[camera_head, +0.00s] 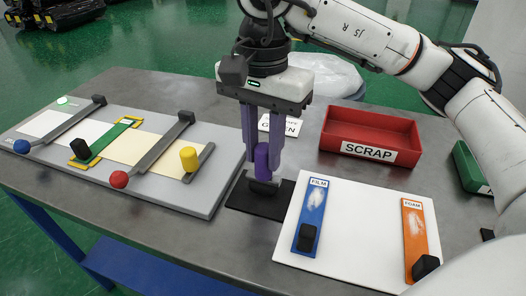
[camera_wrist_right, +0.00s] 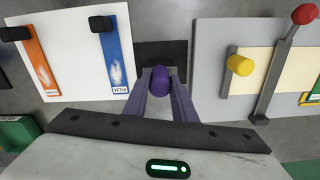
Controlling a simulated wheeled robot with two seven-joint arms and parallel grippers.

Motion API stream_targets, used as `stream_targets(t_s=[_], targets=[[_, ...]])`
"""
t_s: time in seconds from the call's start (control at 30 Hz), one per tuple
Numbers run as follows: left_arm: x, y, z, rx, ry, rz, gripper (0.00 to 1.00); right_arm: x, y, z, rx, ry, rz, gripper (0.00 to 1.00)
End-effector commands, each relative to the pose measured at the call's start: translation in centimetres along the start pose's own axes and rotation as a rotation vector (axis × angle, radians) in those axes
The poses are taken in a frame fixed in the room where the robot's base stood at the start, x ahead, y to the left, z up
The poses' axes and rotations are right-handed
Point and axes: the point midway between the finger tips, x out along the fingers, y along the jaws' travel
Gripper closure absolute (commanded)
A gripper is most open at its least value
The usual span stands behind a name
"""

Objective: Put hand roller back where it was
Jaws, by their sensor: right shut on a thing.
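The hand roller (camera_head: 261,162) has an upright purple handle and a dark lower part. It is at the black mat (camera_head: 243,204), between the grey board and the white board; I cannot tell whether it rests on the mat or is just above it. My right gripper (camera_head: 262,150) points down from above with its purple fingers shut on the handle. In the right wrist view the purple handle (camera_wrist_right: 160,82) sits between the fingertips, with the black mat (camera_wrist_right: 175,50) behind it. My left gripper is not in view.
A white board (camera_head: 350,240) holds a blue FILM strip (camera_head: 312,210) and an orange FOAM strip (camera_head: 415,232). A red SCRAP tray (camera_head: 368,130) stands behind. A grey board (camera_head: 190,200) with a red knob (camera_head: 118,179) and yellow knob (camera_head: 189,158) lies left. A green bin (camera_head: 468,165) is at right.

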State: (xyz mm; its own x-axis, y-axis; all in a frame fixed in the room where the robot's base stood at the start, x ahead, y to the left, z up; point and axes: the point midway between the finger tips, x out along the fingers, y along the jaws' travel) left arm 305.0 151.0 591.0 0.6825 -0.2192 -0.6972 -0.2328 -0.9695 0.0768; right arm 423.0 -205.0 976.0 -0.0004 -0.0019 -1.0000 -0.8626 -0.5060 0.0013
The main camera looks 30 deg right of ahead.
Motion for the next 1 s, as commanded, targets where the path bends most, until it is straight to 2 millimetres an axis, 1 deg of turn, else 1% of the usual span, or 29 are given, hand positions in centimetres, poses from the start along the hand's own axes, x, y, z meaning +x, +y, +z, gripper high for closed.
stream_targets(t_s=[0.03,0.27,0.4,0.43,0.5,0.53,0.83,0.93,1.0], targets=[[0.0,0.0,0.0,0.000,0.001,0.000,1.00,0.4,0.0,0.0,0.000,-0.001,-0.001,0.98],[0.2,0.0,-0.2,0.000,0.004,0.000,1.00,0.5,0.0,0.0,0.000,0.000,-0.003,0.98],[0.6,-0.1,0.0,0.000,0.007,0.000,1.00,1.0,0.0,0.0,0.000,-0.001,-0.003,0.98],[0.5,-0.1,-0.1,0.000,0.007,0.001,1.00,0.9,0.0,0.0,0.000,-0.001,-0.002,0.71],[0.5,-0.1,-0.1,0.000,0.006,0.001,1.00,0.8,0.0,0.0,0.000,-0.001,-0.001,0.59],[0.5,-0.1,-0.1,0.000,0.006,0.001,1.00,0.8,0.0,0.0,0.000,-0.001,-0.001,0.57],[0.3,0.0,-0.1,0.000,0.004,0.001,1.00,0.6,0.0,0.0,0.000,0.000,-0.001,0.57],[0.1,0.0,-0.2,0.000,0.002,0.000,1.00,0.0,-0.1,0.0,0.000,0.000,-0.003,0.57],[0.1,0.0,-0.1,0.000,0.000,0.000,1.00,-1.1,-0.1,0.0,0.000,0.001,-0.004,0.57]])
